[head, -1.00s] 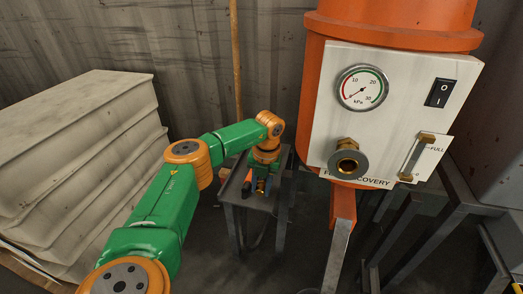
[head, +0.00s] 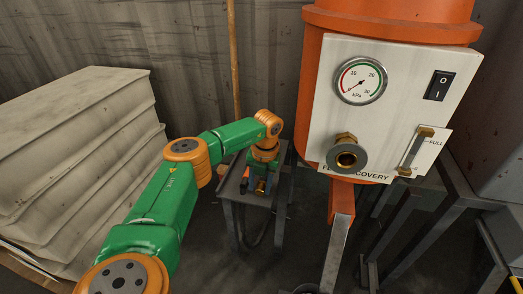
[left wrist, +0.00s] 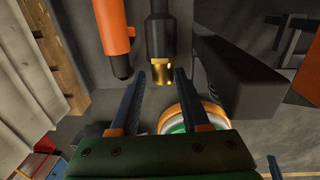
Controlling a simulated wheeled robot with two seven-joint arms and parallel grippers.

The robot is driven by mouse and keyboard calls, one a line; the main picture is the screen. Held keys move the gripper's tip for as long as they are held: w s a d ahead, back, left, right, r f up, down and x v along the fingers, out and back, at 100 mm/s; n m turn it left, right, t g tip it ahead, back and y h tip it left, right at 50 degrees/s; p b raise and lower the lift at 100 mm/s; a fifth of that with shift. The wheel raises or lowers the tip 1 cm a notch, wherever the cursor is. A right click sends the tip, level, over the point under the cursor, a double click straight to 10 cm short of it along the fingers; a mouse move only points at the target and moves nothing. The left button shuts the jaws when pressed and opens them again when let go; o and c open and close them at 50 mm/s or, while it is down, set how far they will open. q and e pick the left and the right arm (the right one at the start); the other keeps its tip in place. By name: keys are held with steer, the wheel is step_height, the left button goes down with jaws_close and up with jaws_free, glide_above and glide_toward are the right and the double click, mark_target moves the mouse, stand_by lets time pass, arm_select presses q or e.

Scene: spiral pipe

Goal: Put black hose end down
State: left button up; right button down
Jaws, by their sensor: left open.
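The black hose end (left wrist: 161,35) with a brass fitting (left wrist: 162,68) shows in the left wrist view, at the top middle. It appears to rest on the small dark metal stand (head: 231,197). My left gripper (left wrist: 159,76) is open, with its two fingers apart on either side of the brass tip and no finger seen touching it. In the head view my left gripper (head: 261,184) is low over the stand, and my arm and wrist partly hide the hose end. My right gripper is in neither view.
An orange-handled tool (left wrist: 114,38) lies left of the hose end. The orange tank (head: 390,18) with its gauge panel (head: 392,105) and brass port (head: 347,155) stands right of the stand. Stacked pale slabs (head: 70,160) stand at left. A wooden pole (head: 233,60) rises behind.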

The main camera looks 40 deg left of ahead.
arm_select(q)
step_height(320, 180, up, 11)
steer(key=p, duration=0.4)
steer(key=shift+w+d, duration=0.2)
steer(key=shift+d, duration=0.25)
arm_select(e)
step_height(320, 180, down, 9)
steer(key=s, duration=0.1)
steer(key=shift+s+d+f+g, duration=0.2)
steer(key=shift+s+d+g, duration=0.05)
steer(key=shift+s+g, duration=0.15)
arm_select(q)
steer(key=shift+f, duration=0.15)
